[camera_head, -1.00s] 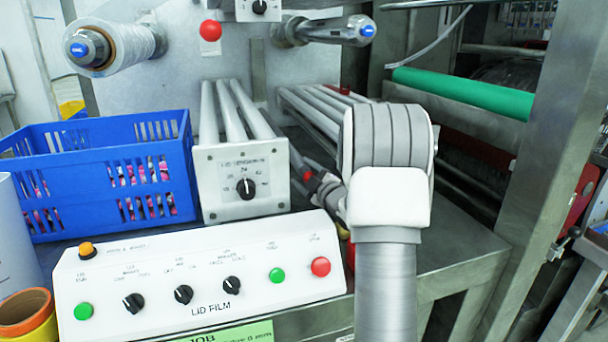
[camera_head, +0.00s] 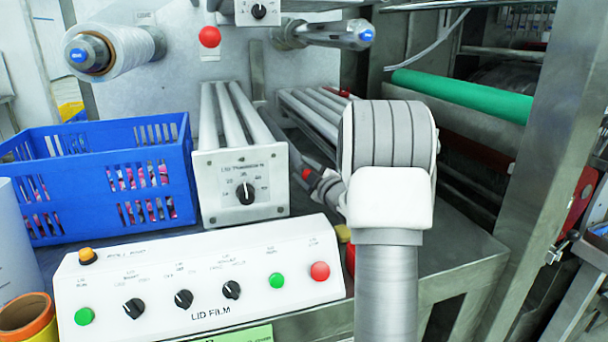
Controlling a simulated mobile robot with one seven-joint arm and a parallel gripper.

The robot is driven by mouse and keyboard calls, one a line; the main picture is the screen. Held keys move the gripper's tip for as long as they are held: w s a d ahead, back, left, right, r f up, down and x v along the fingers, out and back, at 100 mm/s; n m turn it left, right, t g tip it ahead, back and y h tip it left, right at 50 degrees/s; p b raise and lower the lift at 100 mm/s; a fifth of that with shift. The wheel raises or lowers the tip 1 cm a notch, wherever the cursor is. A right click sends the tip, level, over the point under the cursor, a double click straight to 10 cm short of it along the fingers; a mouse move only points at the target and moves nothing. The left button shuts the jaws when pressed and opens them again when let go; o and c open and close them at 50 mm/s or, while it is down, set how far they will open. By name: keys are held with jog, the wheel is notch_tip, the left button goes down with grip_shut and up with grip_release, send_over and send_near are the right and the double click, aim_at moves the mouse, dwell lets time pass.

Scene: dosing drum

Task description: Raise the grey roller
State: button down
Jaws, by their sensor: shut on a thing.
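My gripper (camera_head: 318,184) is small and dark in the head view, left of my arm's wrist and just right of the white tension box. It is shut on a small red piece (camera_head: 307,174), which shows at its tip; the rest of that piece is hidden. Grey rollers (camera_head: 316,112) lie side by side behind the gripper, running back into the machine. More grey rollers (camera_head: 228,115) stand behind the tension box. I cannot tell which one is the task's grey roller, or whether the red piece joins it.
The white tension box (camera_head: 240,184) with a dial is close left of the gripper. A LID FILM panel (camera_head: 200,275) lies in front, a blue crate (camera_head: 100,180) at left. A green roller (camera_head: 462,95) and a steel post (camera_head: 545,130) stand at right.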

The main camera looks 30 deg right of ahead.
notch_tip(320, 180, up, 24)
jog(key=p, duration=1.1)
jog(key=shift+a+r, duration=0.15)
jog(key=shift+a, duration=0.15)
jog(key=shift+w, duration=0.1)
jog(key=shift+c, duration=2.2)
grip_release()
jog(key=shift+d, duration=0.1)
jog(key=s, duration=1.7)
jog(key=shift+s+a, duration=0.3)
jog(key=shift+a, duration=0.15)
